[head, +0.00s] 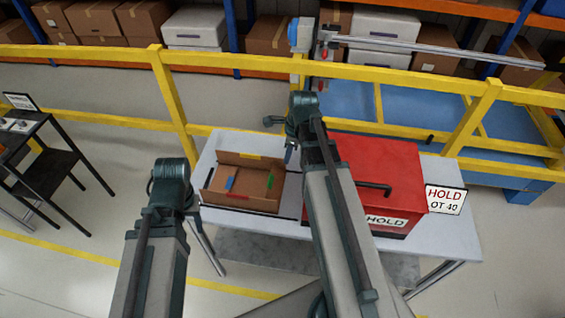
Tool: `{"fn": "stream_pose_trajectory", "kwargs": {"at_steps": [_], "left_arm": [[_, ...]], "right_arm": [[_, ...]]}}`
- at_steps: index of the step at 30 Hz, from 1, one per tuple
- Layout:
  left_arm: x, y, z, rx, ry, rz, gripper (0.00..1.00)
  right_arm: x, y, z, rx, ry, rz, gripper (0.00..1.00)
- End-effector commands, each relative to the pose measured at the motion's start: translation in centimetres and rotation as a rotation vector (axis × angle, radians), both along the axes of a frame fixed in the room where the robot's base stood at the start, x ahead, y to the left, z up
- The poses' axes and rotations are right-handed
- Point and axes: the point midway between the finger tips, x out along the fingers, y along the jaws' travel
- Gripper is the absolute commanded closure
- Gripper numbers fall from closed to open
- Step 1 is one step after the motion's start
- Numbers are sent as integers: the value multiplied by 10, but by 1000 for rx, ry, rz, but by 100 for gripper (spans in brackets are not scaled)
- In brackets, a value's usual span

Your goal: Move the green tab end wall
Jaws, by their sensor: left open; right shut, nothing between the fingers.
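A shallow open cardboard box (212,197) sits on the left part of the pale table. Its green tab (271,180) is at the right end wall, a blue tab (229,184) is toward the left, a yellow tab (250,155) is on the back wall and a red tab (238,197) is at the front. My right gripper (289,152) is small in view, shut and empty, just beyond the box's back right corner and apart from it. My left arm stands left of the table. Its gripper cannot be made out.
A red bin (376,160) with a black handle and HOLD label stands right of the box, partly behind my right arm. A HOLD sign (446,199) is at the table's right edge. A yellow rail (250,71) runs behind. A dark cart (50,165) is at left.

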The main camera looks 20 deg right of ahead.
Motion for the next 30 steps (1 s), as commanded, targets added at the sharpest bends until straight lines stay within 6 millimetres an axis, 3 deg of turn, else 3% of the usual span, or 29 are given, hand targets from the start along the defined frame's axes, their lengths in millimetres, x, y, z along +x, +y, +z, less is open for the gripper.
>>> {"fn": "stream_pose_trajectory", "kwargs": {"at_steps": [23,30], "left_arm": [[0,0,-102,0,0,2,50],[0,0,-117,0,0,2,50]], "right_arm": [[9,13,-103,-1,1,3,100],[26,37,-117,-1,1,4,100]]}}
